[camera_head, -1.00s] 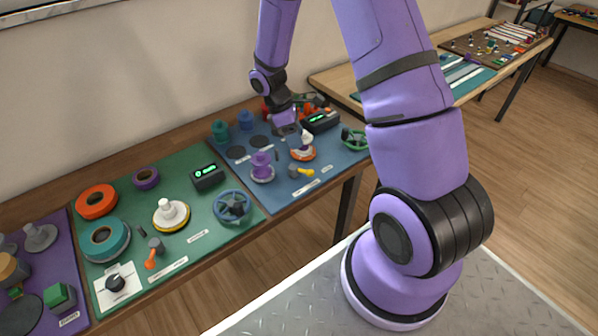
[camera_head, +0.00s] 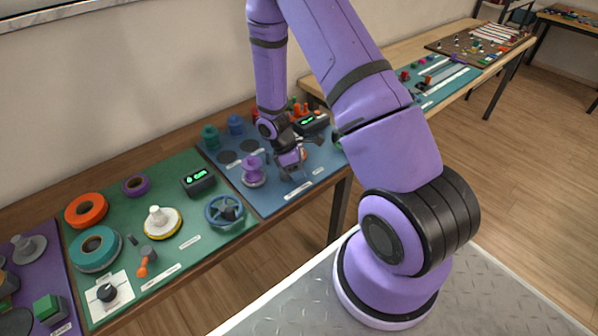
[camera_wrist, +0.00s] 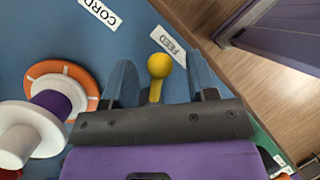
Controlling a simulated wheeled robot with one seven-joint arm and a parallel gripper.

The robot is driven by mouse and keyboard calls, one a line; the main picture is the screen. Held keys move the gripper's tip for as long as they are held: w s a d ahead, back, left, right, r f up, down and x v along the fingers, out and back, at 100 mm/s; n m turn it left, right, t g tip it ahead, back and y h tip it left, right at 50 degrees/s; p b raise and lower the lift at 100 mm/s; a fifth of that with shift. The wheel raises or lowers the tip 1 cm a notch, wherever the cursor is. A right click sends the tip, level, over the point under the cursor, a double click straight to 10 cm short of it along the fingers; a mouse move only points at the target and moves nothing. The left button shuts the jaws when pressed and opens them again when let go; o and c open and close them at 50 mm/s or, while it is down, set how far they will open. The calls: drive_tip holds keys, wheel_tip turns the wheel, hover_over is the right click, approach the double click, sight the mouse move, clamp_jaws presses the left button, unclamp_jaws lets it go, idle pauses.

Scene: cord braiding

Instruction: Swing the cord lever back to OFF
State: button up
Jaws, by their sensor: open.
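The lever's yellow knob and short stem (camera_wrist: 159,66) show in the wrist view over the blue mat. My gripper (camera_wrist: 161,76) is open, with one blue finger on each side of the knob. I cannot tell whether either finger touches it. White labels reading CORD (camera_wrist: 99,12) and FEED (camera_wrist: 169,43) lie on the mat close to the lever. In the head view my gripper (camera_head: 292,164) is low over the front part of the blue mat (camera_head: 268,203) and hides the lever there. The lever's base is hidden in the wrist view.
A white and purple spool (camera_wrist: 32,130) on an orange disc (camera_wrist: 67,76) stands left of the fingers in the wrist view. A purple spool (camera_head: 252,173) and a black display box (camera_head: 312,123) are close to my gripper. The table's edge is near.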

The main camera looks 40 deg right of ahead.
drive_tip(key=shift+f, duration=0.1)
drive_tip(key=shift+c, duration=0.5)
drive_tip(key=c, duration=0.8)
drive_tip(key=shift+s+a+m, duration=0.1)
drive_tip(key=shift+s+m, duration=0.05)
drive_tip(key=shift+m, duration=0.25)
drive_tip(key=shift+s+a+m+y, duration=0.1)
drive_tip(key=shift+a+m+y, duration=0.2)
drive_tip(key=shift+m, duration=0.3)
drive_tip(key=shift+s+a+m+y, duration=0.15)
drive_tip(key=shift+m+y, duration=0.15)
drive_tip(key=shift+m, duration=0.3)
drive_tip(key=m, duration=0.1)
drive_tip(key=a+m+y, duration=0.1)
drive_tip(key=m, duration=0.1)
drive_tip(key=shift+s+a+m+g+y, duration=0.1)
drive_tip(key=shift+a+m+g+y, duration=0.2)
drive_tip(key=a+m+y, duration=0.1)
drive_tip(key=m, duration=0.2)
drive_tip(key=shift+a, duration=0.2)
drive_tip(key=shift+w+a+m+t+y, duration=0.25)
drive_tip(key=shift+m+y, duration=0.1)
drive_tip(key=shift+m, duration=0.4)
drive_tip(key=shift+w+a+m+t+y, duration=0.15)
drive_tip(key=shift+a+m+y, duration=0.15)
drive_tip(key=shift+m, duration=0.45)
